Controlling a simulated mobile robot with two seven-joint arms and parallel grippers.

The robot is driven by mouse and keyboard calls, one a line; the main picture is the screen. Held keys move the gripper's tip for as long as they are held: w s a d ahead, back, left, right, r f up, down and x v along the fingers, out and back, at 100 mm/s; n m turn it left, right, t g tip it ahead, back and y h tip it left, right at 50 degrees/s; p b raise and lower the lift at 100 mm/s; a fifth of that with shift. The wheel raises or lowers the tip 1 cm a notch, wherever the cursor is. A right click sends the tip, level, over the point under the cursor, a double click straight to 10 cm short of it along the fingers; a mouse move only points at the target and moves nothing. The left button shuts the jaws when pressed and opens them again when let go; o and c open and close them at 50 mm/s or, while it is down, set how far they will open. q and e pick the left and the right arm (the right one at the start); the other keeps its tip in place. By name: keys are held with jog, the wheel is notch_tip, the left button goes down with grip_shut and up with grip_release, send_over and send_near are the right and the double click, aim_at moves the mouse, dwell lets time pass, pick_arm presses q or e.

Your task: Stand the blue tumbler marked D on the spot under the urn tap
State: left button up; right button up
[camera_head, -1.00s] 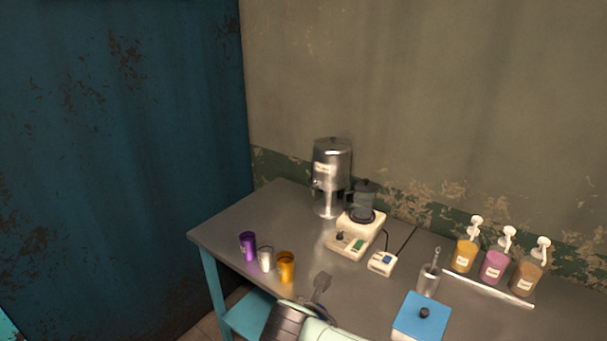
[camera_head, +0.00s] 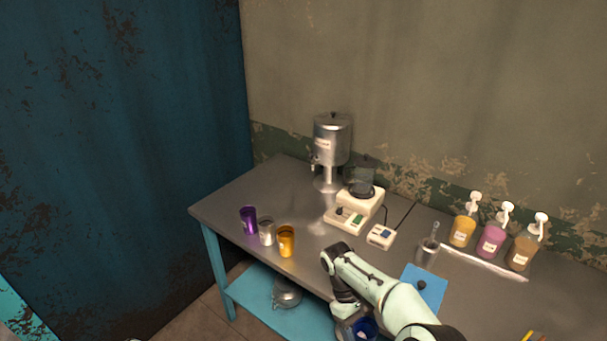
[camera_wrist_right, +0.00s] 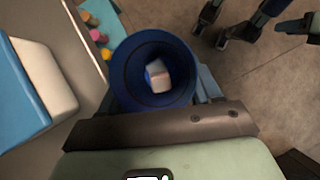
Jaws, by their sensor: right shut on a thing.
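A blue tumbler (camera_wrist_right: 124,81) is held by my right gripper (camera_wrist_right: 155,92), whose fingers close on its sides in the right wrist view. I look into its open mouth, and a small pale block-like thing (camera_wrist_right: 157,76) shows inside. The tumbler (camera_head: 367,328) also shows at the bottom of the head view, partly hidden by my right arm, in front of the table. No letter D is readable. The silver urn (camera_head: 331,140) stands at the table's back, its small tap (camera_head: 314,164) on its left side. No spot mark is distinguishable under the tap. My left gripper is not identifiable.
Purple (camera_head: 248,220), silver (camera_head: 267,232) and orange (camera_head: 287,241) cups stand at the table's front left. A blender-like machine (camera_head: 349,217) is right of the urn.

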jog(key=d+f+m+y, duration=0.1)
jog(key=m, duration=0.1)
jog(key=d+f+m+y, duration=0.1)
jog(key=f+m, duration=0.1)
jog(key=s+d+f+m+g+y, duration=0.1)
jog(key=m, duration=0.1)
jog(key=shift+s+d+f+m+y, duration=0.1)
jog(key=shift+f+m+y, duration=0.2)
jog(key=shift+f+m, duration=0.1)
